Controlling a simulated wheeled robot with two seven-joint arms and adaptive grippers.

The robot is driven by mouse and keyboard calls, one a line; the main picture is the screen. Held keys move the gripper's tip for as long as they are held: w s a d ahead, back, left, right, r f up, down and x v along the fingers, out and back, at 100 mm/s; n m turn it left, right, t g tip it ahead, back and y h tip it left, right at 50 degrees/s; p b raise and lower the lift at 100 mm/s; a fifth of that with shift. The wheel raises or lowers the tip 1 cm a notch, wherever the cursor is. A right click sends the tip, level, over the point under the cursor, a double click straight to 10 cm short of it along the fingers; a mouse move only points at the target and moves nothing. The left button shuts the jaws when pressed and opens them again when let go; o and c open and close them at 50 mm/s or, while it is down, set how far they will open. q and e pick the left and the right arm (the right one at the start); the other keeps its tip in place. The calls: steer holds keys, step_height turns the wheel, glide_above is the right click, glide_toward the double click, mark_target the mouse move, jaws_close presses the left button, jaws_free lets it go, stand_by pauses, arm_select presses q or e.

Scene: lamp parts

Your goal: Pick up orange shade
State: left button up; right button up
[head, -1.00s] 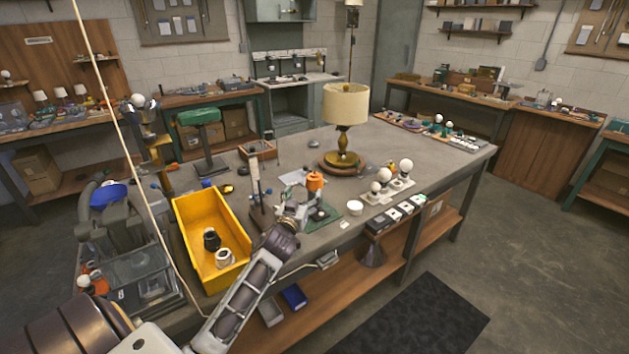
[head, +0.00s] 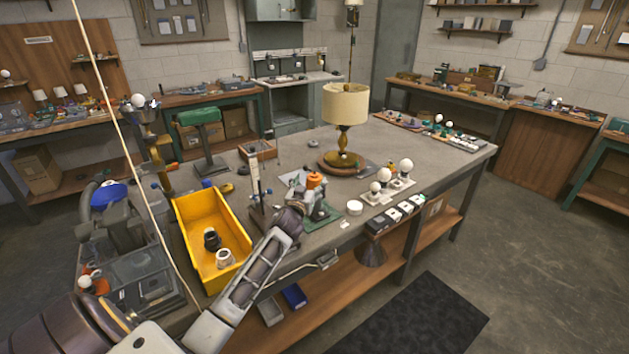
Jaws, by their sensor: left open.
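The orange shade (head: 315,180) is a small orange piece standing on the workbench, over a green mat (head: 326,217). My left arm comes in from the lower left, and my left gripper (head: 308,194) is open right beside the shade, on its near side. The gripper and wrist cover the lower part of the shade, and I cannot tell whether the fingers touch it. My right gripper is not in view.
A yellow bin (head: 187,226) with dark and white sockets stands left of my forearm. A lamp with a cream shade (head: 346,104) stands behind. A slim upright stand (head: 256,192) is close left.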

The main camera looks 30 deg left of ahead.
mark_target(313, 176)
arm_select(q)
steer(key=shift+w, duration=0.2)
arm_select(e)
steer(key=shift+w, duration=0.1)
arm_select(q)
steer(key=shift+w+a+r, duration=0.15)
steer(key=shift+w+r, duration=0.05)
steer(key=shift+w, duration=0.5)
steer(key=shift+p+x, duration=0.3)
steer(key=shift+x, duration=1)
steer(key=shift+w+r, duration=0.1)
steer(key=shift+w, duration=0.35)
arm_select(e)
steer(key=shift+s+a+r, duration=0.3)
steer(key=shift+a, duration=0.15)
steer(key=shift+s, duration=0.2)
